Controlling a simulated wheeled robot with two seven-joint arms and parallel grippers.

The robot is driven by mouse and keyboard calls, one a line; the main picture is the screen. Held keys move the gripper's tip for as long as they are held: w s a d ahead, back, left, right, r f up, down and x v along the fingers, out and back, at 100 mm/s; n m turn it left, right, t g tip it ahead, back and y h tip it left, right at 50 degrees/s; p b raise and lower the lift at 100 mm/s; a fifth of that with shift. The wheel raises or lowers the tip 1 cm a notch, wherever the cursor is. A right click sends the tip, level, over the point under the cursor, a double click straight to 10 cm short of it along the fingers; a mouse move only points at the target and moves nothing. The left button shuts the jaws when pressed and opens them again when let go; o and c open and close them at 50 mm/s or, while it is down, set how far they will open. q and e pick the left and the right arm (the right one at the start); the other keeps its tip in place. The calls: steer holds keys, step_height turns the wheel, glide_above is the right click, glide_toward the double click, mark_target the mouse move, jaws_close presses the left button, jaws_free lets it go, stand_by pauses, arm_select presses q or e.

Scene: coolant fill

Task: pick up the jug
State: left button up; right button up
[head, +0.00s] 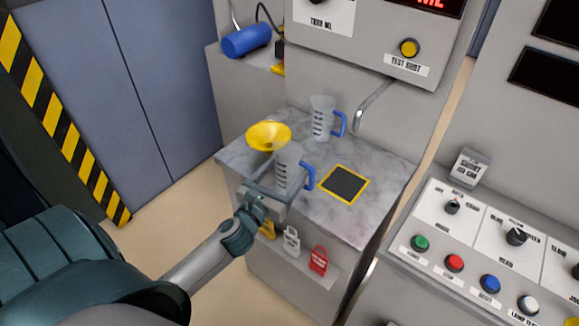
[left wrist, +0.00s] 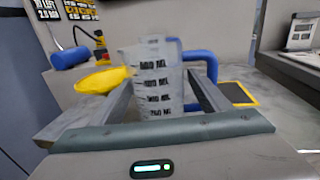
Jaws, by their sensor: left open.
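A clear measuring jug (head: 289,166) with black markings and a blue handle stands upright near the front edge of the grey marbled counter (head: 240,155). My left gripper (head: 280,184) is open, with its fingers on either side of this jug. In the left wrist view the jug (left wrist: 157,85) shows between the two fingers, its blue handle (left wrist: 208,66) out to the right behind the right finger. I cannot tell whether the fingers touch it. A second similar jug (head: 321,117) stands farther back, by the metal spout. My right gripper is not in view.
A yellow funnel (head: 268,135) is just behind and left of the near jug. A black pad with yellow border (head: 344,183) lies to its right. A bent metal spout (head: 371,103) sticks out at the back. Coloured padlocks (head: 318,260) hang below the counter's front.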

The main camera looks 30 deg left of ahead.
arm_select(q)
steer(key=shift+w+a+r, duration=0.1)
steer(key=shift+w, duration=0.3)
steer(key=shift+w+a+f+p, duration=0.15)
steer(key=shift+w+p, duration=0.35)
steer(key=shift+w, duration=0.6)
steer(key=shift+w+a+f+p, duration=0.1)
steer(key=shift+w+p, duration=0.4)
steer(key=shift+w, duration=0.55)
steer(key=shift+c, duration=0.3)
steer(key=c, duration=0.8)
